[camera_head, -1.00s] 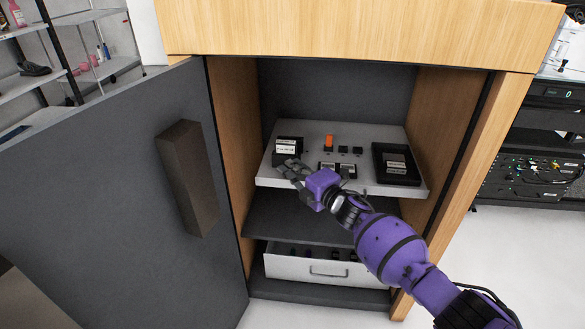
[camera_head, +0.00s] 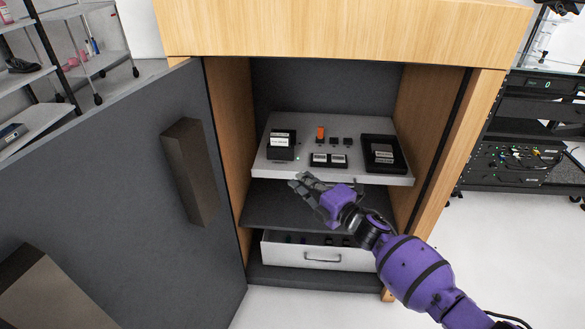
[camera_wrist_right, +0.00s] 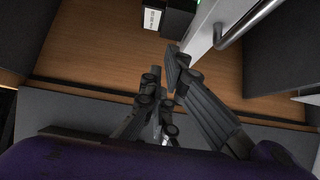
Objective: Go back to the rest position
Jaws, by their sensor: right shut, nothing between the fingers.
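My right gripper (camera_head: 302,184) is purple and grey. It is in front of the open cabinet, just below the front edge of the white shelf panel (camera_head: 262,171), with its arm coming in from the lower right. It is shut and empty. In the right wrist view the gripper fingers (camera_wrist_right: 170,75) are close together, with the cabinet wood behind them. My left gripper is not in view.
The cabinet door (camera_head: 110,190) stands open at left with a dark handle (camera_head: 190,170). On the panel are a black box (camera_head: 281,145), an orange switch (camera_head: 320,133) and a black tray (camera_head: 399,165). Below is a white drawer (camera_head: 285,254). A rack (camera_head: 520,160) stands at right.

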